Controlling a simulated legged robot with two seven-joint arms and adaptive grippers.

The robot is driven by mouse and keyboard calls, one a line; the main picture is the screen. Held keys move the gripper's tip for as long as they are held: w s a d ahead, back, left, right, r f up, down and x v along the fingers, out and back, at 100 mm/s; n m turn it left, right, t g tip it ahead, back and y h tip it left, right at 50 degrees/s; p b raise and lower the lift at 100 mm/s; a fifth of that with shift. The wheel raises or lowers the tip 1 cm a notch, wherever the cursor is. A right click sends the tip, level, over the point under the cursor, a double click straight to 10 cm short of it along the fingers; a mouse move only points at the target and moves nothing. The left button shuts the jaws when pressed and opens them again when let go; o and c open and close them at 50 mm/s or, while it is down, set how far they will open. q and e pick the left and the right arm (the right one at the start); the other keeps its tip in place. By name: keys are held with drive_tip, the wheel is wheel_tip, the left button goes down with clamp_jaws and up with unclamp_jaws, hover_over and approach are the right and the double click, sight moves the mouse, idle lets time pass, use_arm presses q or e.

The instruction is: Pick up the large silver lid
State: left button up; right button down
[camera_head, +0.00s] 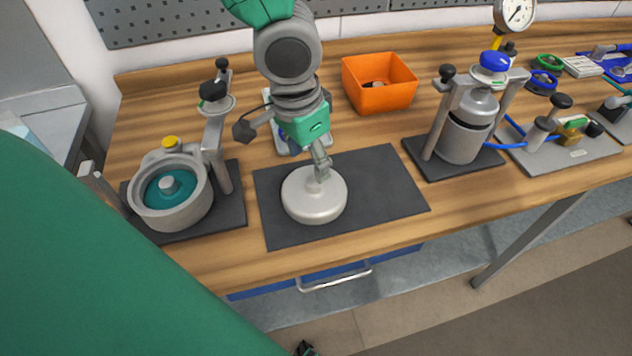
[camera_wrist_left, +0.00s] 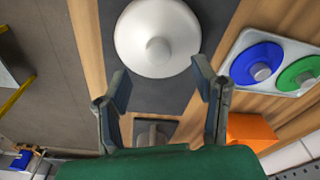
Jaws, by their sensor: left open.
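The large silver lid (camera_head: 314,196) is a round, pale metallic disc with a short central knob. It lies knob-up on a dark mat (camera_head: 385,190) at the front middle of the bench. The left wrist view shows the lid (camera_wrist_left: 135,38) just ahead of the fingers, its knob off-centre between them. My left gripper (camera_head: 283,150) is open and empty over the back edge of the lid; the left wrist view shows its two fingers (camera_wrist_left: 162,85) spread apart. I cannot tell whether a finger touches the lid. My right gripper is not in view.
An open drum (camera_head: 172,209) with a teal inside stands left. A clamped silver vessel (camera_head: 462,138) with a blue knob stands right. An orange bin (camera_head: 380,93) is behind. A tray with blue (camera_wrist_left: 257,65) and green (camera_wrist_left: 300,74) discs lies partly hidden behind my gripper.

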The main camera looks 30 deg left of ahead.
sight(314, 180)
use_arm(q)
drive_tip(key=shift+w+f, duration=0.2)
drive_tip(key=shift+f, duration=0.35)
drive_tip(key=shift+s+d+f, duration=0.1)
drive_tip(key=shift+f, duration=0.4)
drive_tip(key=f, duration=0.2)
drive_tip(key=f+b, duration=0.1)
drive_tip(key=shift+w+d+f, duration=0.1)
drive_tip(key=shift+w+f, duration=0.4)
drive_tip(key=shift+f, duration=0.1)
drive_tip(key=shift+s+r, duration=0.15)
drive_tip(key=shift+c, duration=0.3)
clamp_jaws()
